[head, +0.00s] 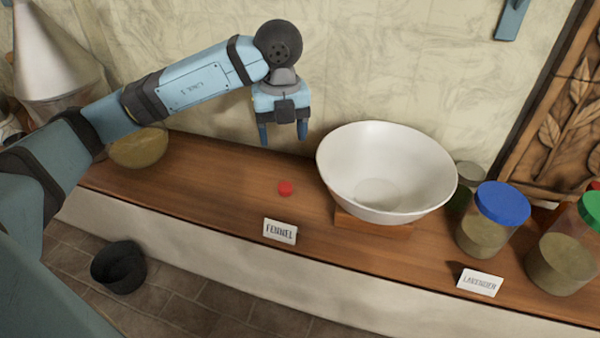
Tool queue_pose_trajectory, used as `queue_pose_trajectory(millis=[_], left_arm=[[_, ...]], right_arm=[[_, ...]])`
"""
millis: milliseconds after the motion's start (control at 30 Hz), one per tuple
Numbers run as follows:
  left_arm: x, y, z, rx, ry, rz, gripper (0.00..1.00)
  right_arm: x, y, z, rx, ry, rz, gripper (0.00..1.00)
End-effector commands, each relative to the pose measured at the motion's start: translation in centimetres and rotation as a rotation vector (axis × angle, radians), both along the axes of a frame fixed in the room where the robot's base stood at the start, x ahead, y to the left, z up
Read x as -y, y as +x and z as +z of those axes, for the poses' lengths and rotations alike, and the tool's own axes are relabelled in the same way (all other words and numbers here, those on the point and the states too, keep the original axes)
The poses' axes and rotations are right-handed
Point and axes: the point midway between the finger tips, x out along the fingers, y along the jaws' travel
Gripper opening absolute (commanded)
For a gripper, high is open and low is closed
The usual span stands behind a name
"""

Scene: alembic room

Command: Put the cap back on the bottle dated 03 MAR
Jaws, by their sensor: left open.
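A small red cap (286,188) lies on the wooden counter, behind the card reading FENNEL and left of the white bowl. My left gripper (284,134) is open and empty, with its fingers pointing down above the back of the counter, behind the cap and apart from it. I cannot make out any bottle with the date 03 MAR in the head view. My right gripper is not in view.
A large white bowl (340,168) sits on a wooden block (372,224). Jars with blue (503,203) and green lids stand at the right. Cards FENNEL (280,231) and LAVENDER (480,282) stand along the front edge. The counter around the cap is clear.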

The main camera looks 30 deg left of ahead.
Motion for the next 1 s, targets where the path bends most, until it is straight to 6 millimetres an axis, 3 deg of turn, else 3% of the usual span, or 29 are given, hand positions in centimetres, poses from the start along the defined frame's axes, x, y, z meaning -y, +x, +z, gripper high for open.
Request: queue_pose_trajectory(millis=[467, 800, 1000], left_arm=[[-0.1, 0.0, -0.5, -0.001, 0.004, 0.003, 0.65], [-0.1, -0.1, -6.6, -0.003, 0.004, 0.004, 0.65], [-0.1, 0.0, -8.5, 0.001, 0.004, 0.002, 0.65]], right_arm=[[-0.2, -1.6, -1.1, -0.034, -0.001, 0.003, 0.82], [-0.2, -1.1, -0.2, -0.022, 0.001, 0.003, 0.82], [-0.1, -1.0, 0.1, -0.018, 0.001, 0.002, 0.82]])
